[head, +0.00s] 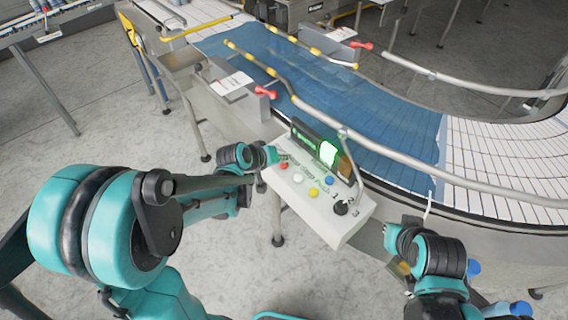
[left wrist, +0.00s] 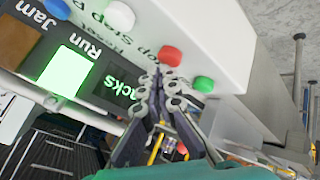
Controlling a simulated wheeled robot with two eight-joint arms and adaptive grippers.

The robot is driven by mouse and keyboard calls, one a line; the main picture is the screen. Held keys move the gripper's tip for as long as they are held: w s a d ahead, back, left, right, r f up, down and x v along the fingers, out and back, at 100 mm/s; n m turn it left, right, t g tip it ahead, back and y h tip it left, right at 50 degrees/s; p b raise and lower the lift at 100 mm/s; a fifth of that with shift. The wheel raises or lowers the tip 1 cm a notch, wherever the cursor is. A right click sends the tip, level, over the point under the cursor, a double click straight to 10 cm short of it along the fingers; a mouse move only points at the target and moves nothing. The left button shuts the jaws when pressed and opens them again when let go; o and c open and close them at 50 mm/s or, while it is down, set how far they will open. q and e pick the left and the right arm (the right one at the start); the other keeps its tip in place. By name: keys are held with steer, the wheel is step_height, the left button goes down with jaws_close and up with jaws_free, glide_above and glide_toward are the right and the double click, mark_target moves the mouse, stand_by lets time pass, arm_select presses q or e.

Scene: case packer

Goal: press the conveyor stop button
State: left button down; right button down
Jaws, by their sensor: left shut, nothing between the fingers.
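The control box (head: 325,225) is a white sloped panel beside the conveyor. Its red button (head: 283,165) is near the far left end and also shows in the left wrist view (left wrist: 170,56), by partly readable "Stop" lettering. A green button (left wrist: 203,84) sits beside it. My left gripper (head: 273,155) is shut and empty at that end of the panel. In the left wrist view its fingertips (left wrist: 163,84) lie just below the red button in the picture; I cannot tell whether they touch it. My right gripper (head: 400,267) is low at the right, its fingers unclear.
White (head: 298,179), yellow (head: 313,191) and blue (head: 329,180) buttons and a black knob (head: 341,207) share the panel. The green "Run" lamp (left wrist: 63,73) is lit behind them. The blue-and-white conveyor (head: 345,110) and its metal guide rail (head: 400,158) stand beyond.

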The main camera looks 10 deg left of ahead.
mark_target(282, 165)
arm_select(q)
steer(key=shift+f+b, duration=0.45)
stand_by(0.3)
steer(key=shift+r, duration=0.15)
steer(key=shift+r+p, duration=0.7)
steer(key=shift+r, duration=0.1)
step_height(282, 165, up, 5)
steer(key=p, duration=0.4)
steer(key=shift+r, duration=0.1)
stand_by(0.6)
